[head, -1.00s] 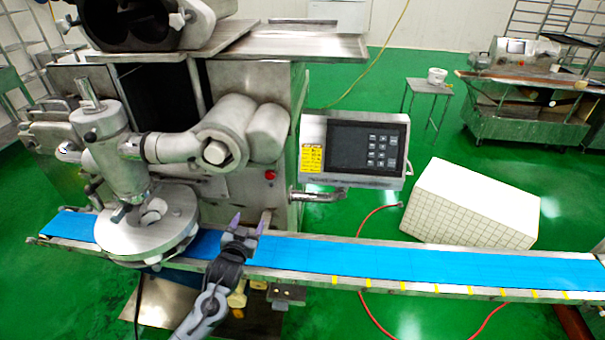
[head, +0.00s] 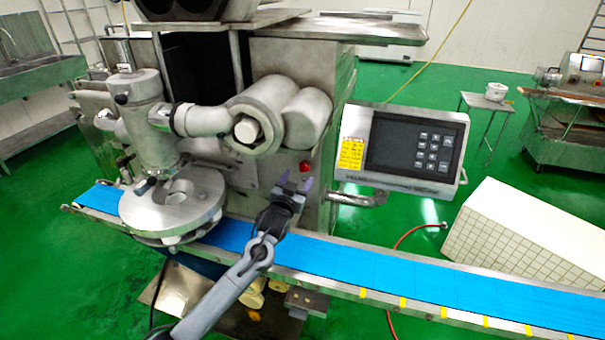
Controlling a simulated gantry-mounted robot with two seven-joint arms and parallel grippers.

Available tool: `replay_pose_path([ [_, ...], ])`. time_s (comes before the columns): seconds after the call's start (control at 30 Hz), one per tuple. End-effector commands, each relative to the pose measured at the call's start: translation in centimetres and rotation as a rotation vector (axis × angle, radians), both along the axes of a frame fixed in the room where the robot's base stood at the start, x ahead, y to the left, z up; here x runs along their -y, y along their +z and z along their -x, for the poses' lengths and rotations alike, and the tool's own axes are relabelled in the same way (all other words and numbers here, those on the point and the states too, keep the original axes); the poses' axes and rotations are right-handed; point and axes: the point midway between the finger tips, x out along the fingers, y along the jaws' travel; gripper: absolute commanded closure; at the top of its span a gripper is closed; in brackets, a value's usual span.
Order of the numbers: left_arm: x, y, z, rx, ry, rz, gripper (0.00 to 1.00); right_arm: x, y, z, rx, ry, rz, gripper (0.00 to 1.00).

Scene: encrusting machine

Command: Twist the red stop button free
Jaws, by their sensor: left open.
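The red stop button (head: 305,166) is a small round knob on the steel front of the encrusting machine (head: 240,180), left of the control panel. My left gripper (head: 295,183) is open just below the button in the head view, its purple-tipped fingers pointing up toward the machine front. Nothing shows between the fingers. They look apart from the button, but the exact depth gap cannot be told. My right gripper is out of view.
A blue conveyor belt (head: 400,277) runs across the front under my left arm. The control panel (head: 408,147) and a metal handle (head: 358,198) stick out right of the button. A round steel turntable (head: 172,208) is to the left. A white tiled block (head: 530,235) stands at right.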

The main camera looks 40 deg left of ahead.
Motion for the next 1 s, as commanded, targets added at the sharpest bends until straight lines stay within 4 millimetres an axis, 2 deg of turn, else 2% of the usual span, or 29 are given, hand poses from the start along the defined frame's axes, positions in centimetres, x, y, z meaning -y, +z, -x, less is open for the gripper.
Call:
replay_pose_path([
  [0.2, -1.2, 0.0, -3.1, 0.002, 0.001, 0.000, 0.33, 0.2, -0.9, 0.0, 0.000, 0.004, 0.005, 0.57],
  [0.4, -1.8, 0.0, -4.8, 0.001, 0.001, 0.000, 0.33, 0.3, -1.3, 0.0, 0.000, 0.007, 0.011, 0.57],
  [0.87, -2.0, 0.0, -5.4, 0.001, 0.000, 0.001, 0.33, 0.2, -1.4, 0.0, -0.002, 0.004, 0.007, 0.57],
  [1.0, -2.0, 0.0, -5.4, 0.001, 0.000, 0.001, 0.54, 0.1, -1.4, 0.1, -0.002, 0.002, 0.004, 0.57],
])
